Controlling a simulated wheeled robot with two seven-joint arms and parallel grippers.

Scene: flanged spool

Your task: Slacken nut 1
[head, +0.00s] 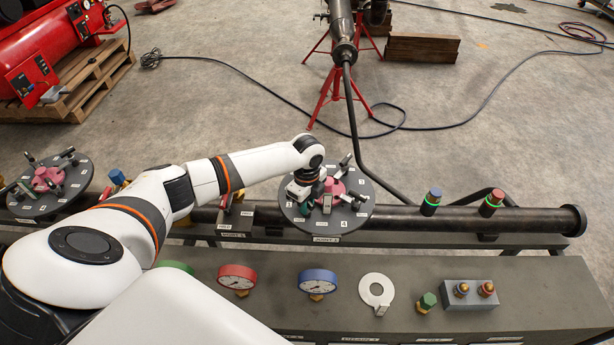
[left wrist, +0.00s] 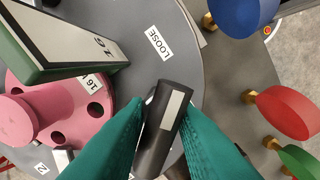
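A round grey disc (head: 355,222) on the pipe at the centre carries a pink hub (head: 333,187), several dark-handled pieces and small white number labels. In the left wrist view the pink hub (left wrist: 60,105) with dark holes is at left, and a "LOOSE" label (left wrist: 159,43) is on the disc. My left gripper (head: 305,188) is over the left part of this disc. Its teal fingers (left wrist: 160,115) are on either side of a dark bar (left wrist: 168,120) with a pale strip; whether they press on it is unclear. Which nut is nut 1 cannot be read. My right gripper is out of view.
A second disc with a pink hub (head: 48,178) is at far left. A grey bench in front holds a red gauge (head: 237,277), a blue gauge (head: 318,282), a white ring (head: 377,290) and a block with brass fittings (head: 470,294).

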